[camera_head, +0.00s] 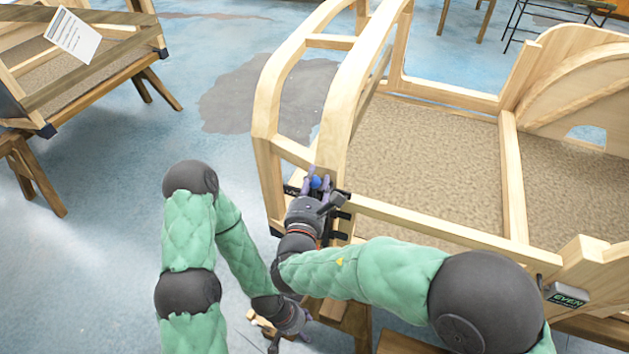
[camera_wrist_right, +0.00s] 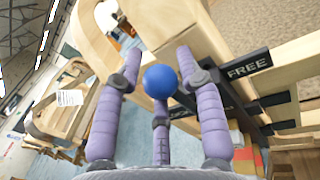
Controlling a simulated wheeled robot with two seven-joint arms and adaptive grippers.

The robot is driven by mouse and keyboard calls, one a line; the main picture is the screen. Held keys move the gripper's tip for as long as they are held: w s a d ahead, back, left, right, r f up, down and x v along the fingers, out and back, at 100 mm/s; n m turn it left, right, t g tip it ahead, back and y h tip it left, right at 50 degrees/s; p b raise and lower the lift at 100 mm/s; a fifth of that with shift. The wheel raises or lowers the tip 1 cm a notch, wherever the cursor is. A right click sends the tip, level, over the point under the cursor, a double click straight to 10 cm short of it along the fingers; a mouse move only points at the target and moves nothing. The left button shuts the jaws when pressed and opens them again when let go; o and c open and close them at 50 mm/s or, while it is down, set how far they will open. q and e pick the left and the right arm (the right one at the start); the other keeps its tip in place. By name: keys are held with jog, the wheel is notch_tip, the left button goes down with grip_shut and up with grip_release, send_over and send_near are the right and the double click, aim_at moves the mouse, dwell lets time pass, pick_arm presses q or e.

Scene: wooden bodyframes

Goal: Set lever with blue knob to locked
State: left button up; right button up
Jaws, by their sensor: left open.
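The blue knob (camera_wrist_right: 160,81) sits between the purple fingers of my right gripper (camera_wrist_right: 158,75) in the right wrist view. The fingers are spread around it with visible gaps at the sides. In the head view the knob (camera_head: 316,182) shows small at the fingertips of my right gripper (camera_head: 314,180), by the wooden bodyframe's corner post. A black plate reading FREE (camera_wrist_right: 248,66) is to the right of the knob; the lever's bar is mostly hidden. My left gripper (camera_head: 298,325) is low in the head view, open and away from the knob.
The wooden bodyframe (camera_head: 430,225) with curved posts and a brown floor panel fills the right side. An EVEN sign (camera_head: 567,297) is at lower right. Another wooden frame with a paper sheet (camera_head: 72,38) stands at upper left. Blue floor (camera_head: 110,225) between is free.

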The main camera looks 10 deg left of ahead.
grip_shut()
pick_arm(q)
jog(key=shift+r, duration=0.1)
